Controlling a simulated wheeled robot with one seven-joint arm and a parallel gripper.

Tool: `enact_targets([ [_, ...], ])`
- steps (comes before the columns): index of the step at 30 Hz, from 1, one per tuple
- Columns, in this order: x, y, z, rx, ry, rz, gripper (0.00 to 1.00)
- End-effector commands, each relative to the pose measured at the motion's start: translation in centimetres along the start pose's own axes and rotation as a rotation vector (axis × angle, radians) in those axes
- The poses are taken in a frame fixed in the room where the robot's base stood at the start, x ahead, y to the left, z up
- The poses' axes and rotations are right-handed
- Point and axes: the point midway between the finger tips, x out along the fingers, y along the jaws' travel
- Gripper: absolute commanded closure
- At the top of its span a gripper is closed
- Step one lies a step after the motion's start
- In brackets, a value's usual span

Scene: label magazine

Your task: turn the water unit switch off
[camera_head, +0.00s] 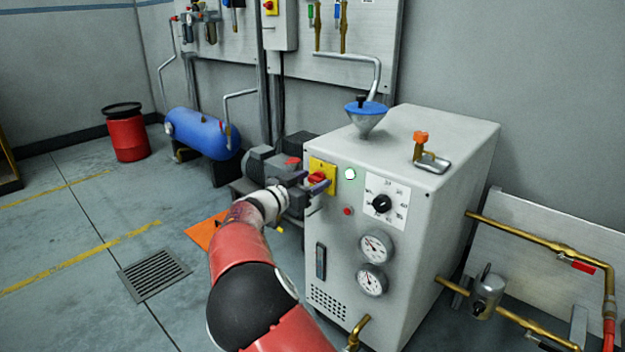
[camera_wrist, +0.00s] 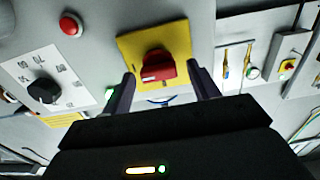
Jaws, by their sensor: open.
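The water unit (camera_head: 410,225) is a large grey box right of centre in the head view. Its switch is a red rotary knob (camera_head: 317,178) on a yellow plate (camera_head: 329,170) at the upper left of the front panel. In the wrist view the red knob (camera_wrist: 158,66) sits on the yellow plate (camera_wrist: 128,46), just beyond the fingertips. My gripper (camera_head: 312,182) is open in front of the knob. In the wrist view my gripper (camera_wrist: 162,84) has one finger on either side of the knob's line. I cannot tell whether the fingers touch it.
Near the switch are a green lamp (camera_head: 350,174), a small red button (camera_head: 347,211), a black dial (camera_head: 381,203) and two gauges (camera_head: 375,247). A blue-rimmed funnel (camera_head: 366,110) stands on top. A blue tank (camera_head: 203,134) and a red drum (camera_head: 127,135) stand at left.

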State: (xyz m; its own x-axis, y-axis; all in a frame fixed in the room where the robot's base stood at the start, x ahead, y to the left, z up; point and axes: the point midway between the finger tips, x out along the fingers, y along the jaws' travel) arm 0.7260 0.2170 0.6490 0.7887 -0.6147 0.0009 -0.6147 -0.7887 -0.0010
Motion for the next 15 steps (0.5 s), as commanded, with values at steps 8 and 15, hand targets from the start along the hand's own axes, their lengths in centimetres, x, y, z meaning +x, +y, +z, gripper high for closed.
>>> enact_targets([
  [8,0.81,0.01,0.07,-0.001,-0.001,0.0,0.4],
  [15,0.79,0.02,0.06,-0.001,-0.001,0.0,0.58],
])
